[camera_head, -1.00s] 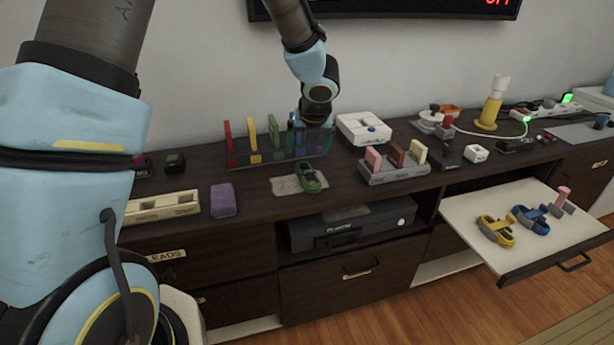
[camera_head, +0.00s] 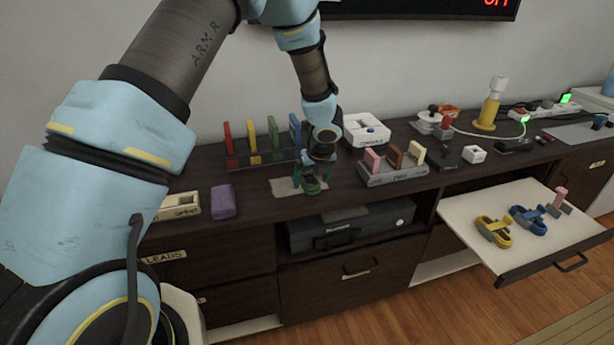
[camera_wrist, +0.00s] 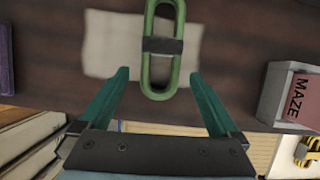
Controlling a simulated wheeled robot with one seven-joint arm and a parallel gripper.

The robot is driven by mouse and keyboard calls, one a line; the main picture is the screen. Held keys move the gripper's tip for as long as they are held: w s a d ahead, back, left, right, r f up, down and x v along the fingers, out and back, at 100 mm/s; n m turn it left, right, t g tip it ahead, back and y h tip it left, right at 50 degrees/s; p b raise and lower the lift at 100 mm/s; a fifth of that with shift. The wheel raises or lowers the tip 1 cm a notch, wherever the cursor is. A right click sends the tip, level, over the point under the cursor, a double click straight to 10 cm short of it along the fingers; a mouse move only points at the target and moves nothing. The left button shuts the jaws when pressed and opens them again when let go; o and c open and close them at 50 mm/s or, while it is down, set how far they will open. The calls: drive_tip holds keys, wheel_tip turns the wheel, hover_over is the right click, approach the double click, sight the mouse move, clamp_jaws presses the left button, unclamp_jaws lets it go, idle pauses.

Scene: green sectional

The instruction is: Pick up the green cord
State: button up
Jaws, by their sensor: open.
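The green cord (camera_wrist: 161,75) is a coiled oval loop with a dark band across its middle. In the wrist view it lies partly on a pale mat (camera_wrist: 108,45) on the dark cabinet top, its upper end cut off by the frame. In the head view the cord (camera_head: 312,186) is partly hidden by my gripper (camera_head: 313,180). In the wrist view my gripper (camera_wrist: 161,85) is open and empty, its two teal fingers apart on either side of the cord's near end. I cannot tell how far the fingertips are above the top.
A grey holder (camera_head: 395,175) with pink, brown and cream pieces stands close at the right. A purple block (camera_head: 223,201) stands to the left. A clear rack (camera_head: 262,158) with coloured upright pieces is behind. A pulled-out drawer (camera_head: 530,255) holds yellow and blue cords.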

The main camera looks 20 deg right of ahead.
drive_tip(key=shift+w+f, duration=0.2)
drive_tip(key=shift+f, duration=0.3)
drive_tip(key=c, duration=1.5)
